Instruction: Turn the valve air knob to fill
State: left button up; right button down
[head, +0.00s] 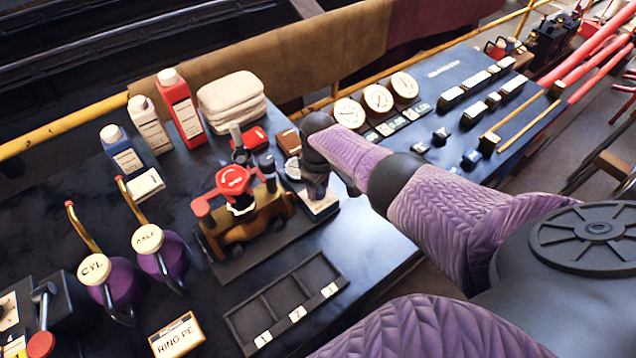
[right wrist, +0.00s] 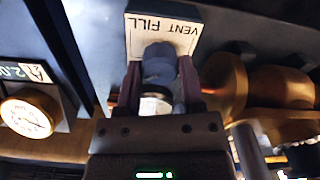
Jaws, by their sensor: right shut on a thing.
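The valve air knob (right wrist: 160,62) is a dark blue-grey knob in the right wrist view. It stands before a pale plate (right wrist: 137,42) lettered VENT and FILL, which appears upside down there. My right gripper (right wrist: 159,82) has a finger on each side of the knob and is shut on it. In the head view my right gripper (head: 318,190) reaches down over the plate (head: 322,209), just right of the brass valve body (head: 262,218) with its red handwheel (head: 233,180). The gripper hides the knob there. I cannot tell which word the knob points to. My left gripper is out of view.
A three-slot tray (head: 240,325) lies in front of the valve. Purple oil cans (head: 122,285), bottles (head: 180,110) and folded cloths (head: 232,100) stand to the left and behind. Gauges (head: 378,97) and small blocks sit on the panel to the right.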

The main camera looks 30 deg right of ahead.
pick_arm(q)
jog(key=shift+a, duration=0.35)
pick_arm(e)
jog(key=shift+w, duration=0.1)
jog(key=c, duration=0.6)
grip_release()
jog(key=o, duration=0.4)
notch_tip(320, 180, up, 9)
jog(key=p, duration=0.5)
jog(key=shift+r, duration=0.15)
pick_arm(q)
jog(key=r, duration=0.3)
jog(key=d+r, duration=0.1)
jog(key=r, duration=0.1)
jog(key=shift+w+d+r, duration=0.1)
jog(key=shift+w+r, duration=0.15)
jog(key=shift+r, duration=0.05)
pick_arm(e)
jog(key=shift+r, duration=0.35)
